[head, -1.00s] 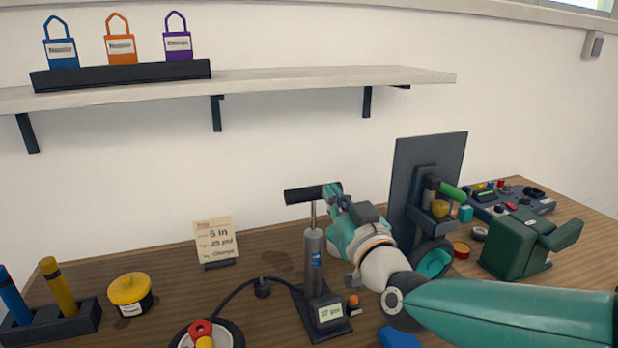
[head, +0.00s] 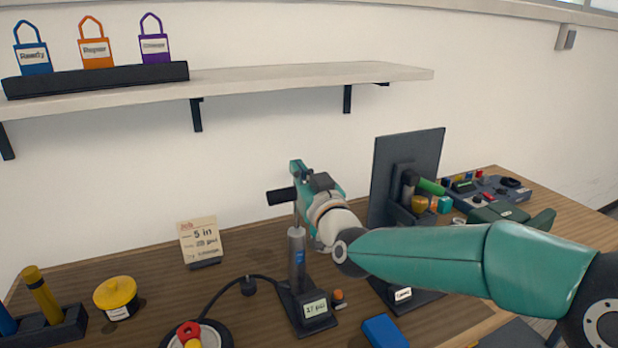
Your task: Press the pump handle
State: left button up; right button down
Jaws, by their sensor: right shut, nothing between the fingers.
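The floor pump stands on the table with a grey cylinder (head: 297,262), a black base with a small display (head: 315,308), and a thin rod. Its black crossbar handle (head: 281,197) is raised above the cylinder; only the left end shows, and my right arm hides the rest. My right gripper (head: 298,170), teal, is shut and empty. It appears at or just above the handle; I cannot tell whether they touch. The display text is too small to read surely. My left gripper is not in view.
A hose runs from the pump to a wheel (head: 196,334) at the front. A card (head: 200,242) and a yellow-lidded pot (head: 116,297) stand left. A dark upright panel (head: 405,160) and a control box (head: 487,194) are right. A shelf (head: 270,83) hangs above.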

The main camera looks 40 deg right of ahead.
jog(key=shift+x, duration=1.05)
jog(key=f, duration=0.2)
jog(key=shift+s+a+f, duration=0.1)
jog(key=shift+s+f, duration=0.2)
jog(key=shift+s, duration=0.05)
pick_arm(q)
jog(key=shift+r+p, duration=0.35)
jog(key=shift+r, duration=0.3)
pick_arm(e)
jog(key=shift+s+f, duration=0.15)
jog(key=shift+f, duration=0.55)
